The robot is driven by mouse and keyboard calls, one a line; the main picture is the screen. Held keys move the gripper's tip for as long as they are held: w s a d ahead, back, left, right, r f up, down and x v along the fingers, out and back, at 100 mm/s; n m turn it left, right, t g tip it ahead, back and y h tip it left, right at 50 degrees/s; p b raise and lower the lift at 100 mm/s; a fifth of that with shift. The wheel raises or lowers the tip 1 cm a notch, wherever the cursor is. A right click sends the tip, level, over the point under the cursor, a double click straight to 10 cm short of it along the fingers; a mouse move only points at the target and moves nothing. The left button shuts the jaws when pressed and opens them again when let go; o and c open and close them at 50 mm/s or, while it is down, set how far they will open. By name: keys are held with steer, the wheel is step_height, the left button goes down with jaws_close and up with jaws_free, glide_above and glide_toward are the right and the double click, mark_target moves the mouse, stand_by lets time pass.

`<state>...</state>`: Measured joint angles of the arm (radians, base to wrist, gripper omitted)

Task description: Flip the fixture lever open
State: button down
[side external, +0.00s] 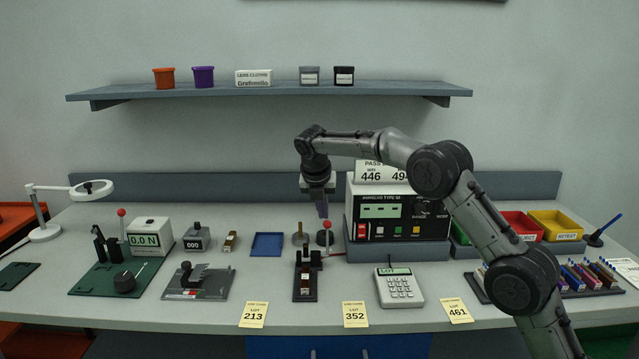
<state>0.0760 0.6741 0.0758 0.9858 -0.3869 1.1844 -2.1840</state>
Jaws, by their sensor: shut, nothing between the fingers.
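A small dark fixture (306,283) stands at the front middle of the bench. A lever with a red ball knob (328,225) stands upright at its back right. My gripper (323,214) points down just above and slightly left of the red knob, its fingers shut with nothing seen between them. I cannot tell whether the fingertips touch the knob. A second red-knobbed lever (121,213) stands at the left, by the force gauge (149,236) on a green plate (88,283).
Close by are a blue tray (267,244), a tester box (401,211) behind right, and a keypad (399,288) at right. A dark plate with a clamp (199,283) lies at left. A shelf (270,91) runs above. Yellow lot cards (355,314) line the front edge.

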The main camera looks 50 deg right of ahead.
step_height(320, 180, up, 10)
steer(key=a, duration=0.1)
steer(key=shift+a+r, duration=0.15)
steer(key=shift+a, duration=0.2)
stand_by(0.3)
steer(key=s+a+r+t, duration=0.1)
steer(key=s+r, duration=0.3)
steer(key=r, duration=0.2)
steer(key=s+r+t, duration=0.1)
steer(key=s+r, duration=0.3)
steer(key=r, duration=0.2)
steer(key=s+a+r+m+t+y, duration=0.1)
steer(key=s+a+r+m, duration=0.1)
steer(key=s, duration=0.5)
steer(key=s+a+r+m, duration=0.1)
steer(key=s+a+m, duration=0.1)
steer(key=s, duration=0.6)
steer(key=s+a+f+m+y, duration=0.25)
steer(key=s+f+m, duration=0.65)
steer(key=s, duration=0.5)
steer(key=s+a+f+m, duration=0.1)
steer(key=s+f+m, duration=0.2)
steer(key=f+m, duration=0.3)
steer(key=s+a+f+m, duration=0.2)
steer(key=s+f+m, duration=0.1)
steer(key=f+m, duration=0.3)
steer(key=shift+s+f+y, duration=0.15)
steer(key=shift+f+y, duration=0.3)
steer(key=shift+f, duration=0.15)
